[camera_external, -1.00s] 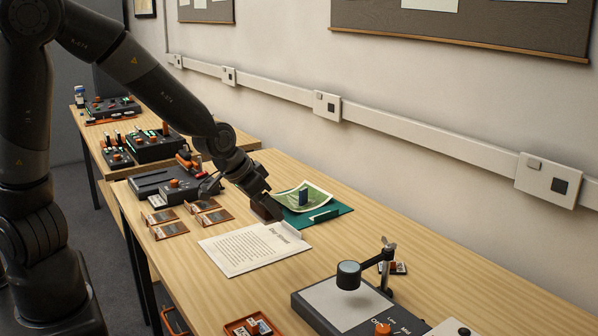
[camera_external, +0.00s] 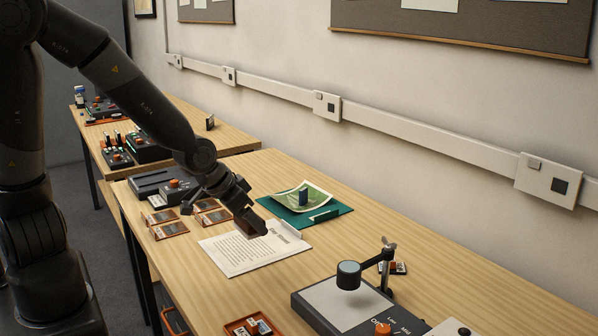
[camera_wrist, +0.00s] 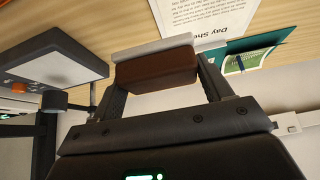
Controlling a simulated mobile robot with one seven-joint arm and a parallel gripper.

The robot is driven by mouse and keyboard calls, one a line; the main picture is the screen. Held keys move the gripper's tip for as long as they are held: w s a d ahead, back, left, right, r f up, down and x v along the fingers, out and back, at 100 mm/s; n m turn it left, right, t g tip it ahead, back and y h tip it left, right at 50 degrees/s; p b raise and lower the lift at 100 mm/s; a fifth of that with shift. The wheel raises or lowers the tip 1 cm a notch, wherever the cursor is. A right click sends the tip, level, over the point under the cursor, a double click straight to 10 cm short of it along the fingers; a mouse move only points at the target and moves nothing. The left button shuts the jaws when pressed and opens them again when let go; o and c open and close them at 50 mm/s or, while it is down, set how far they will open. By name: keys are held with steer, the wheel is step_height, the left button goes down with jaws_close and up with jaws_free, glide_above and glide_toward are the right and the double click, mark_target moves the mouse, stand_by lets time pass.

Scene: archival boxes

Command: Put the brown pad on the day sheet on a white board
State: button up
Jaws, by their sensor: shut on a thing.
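My gripper (camera_wrist: 160,80) is shut on the brown pad (camera_wrist: 157,72), which lies crosswise between its two fingers in the wrist view. A pale grey bar runs along the pad's far side; I cannot tell whether it belongs to the pad. The external view shows my gripper (camera_external: 252,227) at the top part of the day sheet (camera_external: 237,251), seemingly raised above it. The sheet lies on a white board (camera_external: 286,231) whose raised strip shows at its right end. In the wrist view the sheet's title (camera_wrist: 222,22) is upside down, beyond the pad.
A green board (camera_external: 338,212) with a curved picture and a dark blue block stands behind the sheet. Several orange-framed cards (camera_external: 170,230) lie left of it. A magnifier stand (camera_external: 345,300) and an orange tray (camera_external: 250,327) are at the front. Bare wood separates them.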

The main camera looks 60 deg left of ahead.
steer(key=shift+w+a+f, duration=0.95)
steer(key=shift+a+f, duration=0.15)
steer(key=shift+a, duration=0.45)
steer(key=shift+w+a+f, duration=0.9)
steer(key=shift+a+f, duration=0.15)
steer(key=shift+a, duration=0.55)
steer(key=shift+w+a+f, duration=0.95)
steer(key=shift+a+f, duration=0.15)
steer(key=shift+a, duration=0.45)
steer(key=shift+f, duration=1.95)
steer(key=shift+f, duration=0.1)
steer(key=o, duration=1)
steer(key=shift+c, duration=0.2)
